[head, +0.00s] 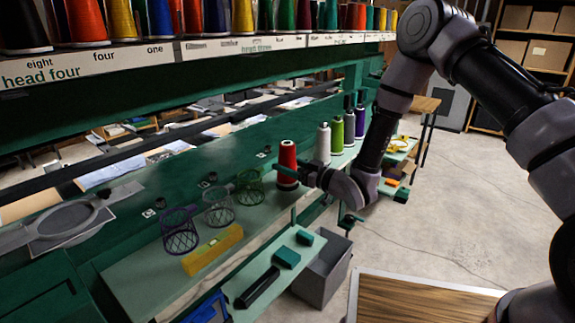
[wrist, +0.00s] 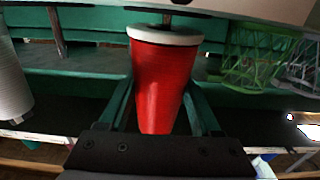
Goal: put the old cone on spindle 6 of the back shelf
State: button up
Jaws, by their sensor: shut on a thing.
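A red cone (head: 288,158) is upright over the back shelf (head: 262,208), left of the white cone (head: 323,143). My gripper (head: 301,175) reaches it from the right. In the wrist view the red cone (wrist: 164,75) sits between the two green fingers of my gripper (wrist: 160,105), which is shut on it. Its wide pale rim is at the top of that view, with a short dark pin (wrist: 167,18) beside the rim. I cannot tell whether the cone rests on the shelf or is slightly raised. No number for spindle 6 is readable.
Green (head: 337,134) and purple (head: 360,121) cones stand behind the white one. Wire baskets (head: 180,238) and a yellow block (head: 212,250) are to the left. A labelled upper rack (head: 130,65) of cones hangs above. A grey bin (head: 322,270) and wooden table (head: 420,300) are in front.

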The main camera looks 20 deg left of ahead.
jog(key=shift+f, duration=0.15)
dwell(0.3)
jog(key=shift+f, duration=0.15)
jog(key=o, duration=1.6)
jog(key=shift+d, duration=0.15)
